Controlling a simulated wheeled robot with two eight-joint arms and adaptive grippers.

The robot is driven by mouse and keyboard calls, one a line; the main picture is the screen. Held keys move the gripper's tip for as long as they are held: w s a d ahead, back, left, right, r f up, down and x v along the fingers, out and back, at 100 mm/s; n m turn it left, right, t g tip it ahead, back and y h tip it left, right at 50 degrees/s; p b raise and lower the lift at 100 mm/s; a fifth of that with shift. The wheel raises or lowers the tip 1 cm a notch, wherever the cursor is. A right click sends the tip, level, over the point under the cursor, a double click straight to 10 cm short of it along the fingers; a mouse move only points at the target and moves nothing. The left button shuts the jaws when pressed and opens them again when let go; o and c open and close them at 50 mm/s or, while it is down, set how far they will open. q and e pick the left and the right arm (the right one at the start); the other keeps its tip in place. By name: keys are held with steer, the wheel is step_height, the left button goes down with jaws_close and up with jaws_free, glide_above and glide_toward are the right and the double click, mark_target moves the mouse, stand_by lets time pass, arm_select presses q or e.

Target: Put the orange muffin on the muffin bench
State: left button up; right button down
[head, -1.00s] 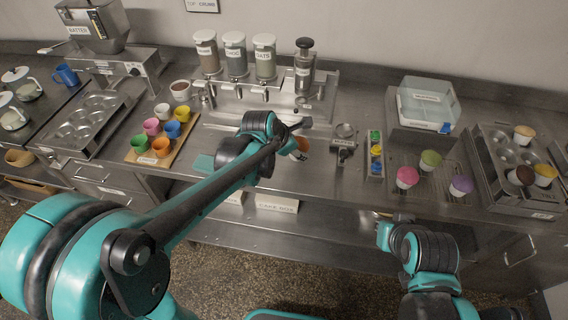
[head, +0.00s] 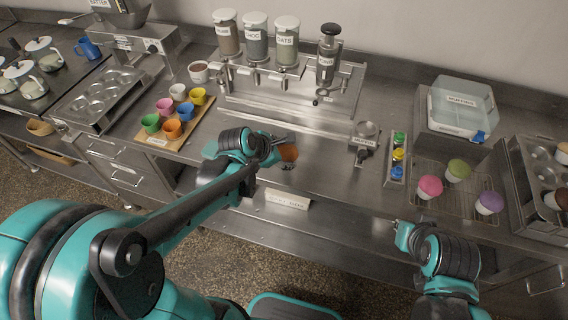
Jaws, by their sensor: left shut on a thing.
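The orange muffin (head: 288,153) is at the tip of my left gripper (head: 283,143), above the front part of the steel counter (head: 325,175). My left gripper is shut on it, and the fingers and wrist hide part of it. Whether the muffin touches the counter is not clear. My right gripper (head: 398,228) is low at the counter's front edge, apart from any object, and its jaws are too unclear to judge. No surface has a readable muffin bench label; a wire rack (head: 462,205) at the right holds pink (head: 429,187), green (head: 458,170) and purple (head: 489,203) muffins.
A board (head: 187,137) of coloured cups stands left of my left gripper. Behind it is a steel dispenser stand (head: 345,98) with jars. A small tray of coloured items (head: 397,160), a clear-lidded box (head: 462,105) and a muffin tin (head: 525,180) are to the right.

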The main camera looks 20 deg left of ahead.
arm_select(q)
step_height(320, 180, down, 4)
steer(key=shift+f+b, duration=0.1)
steer(key=shift+b, duration=0.95)
steer(key=o, duration=0.8)
steer(key=shift+o, duration=0.2)
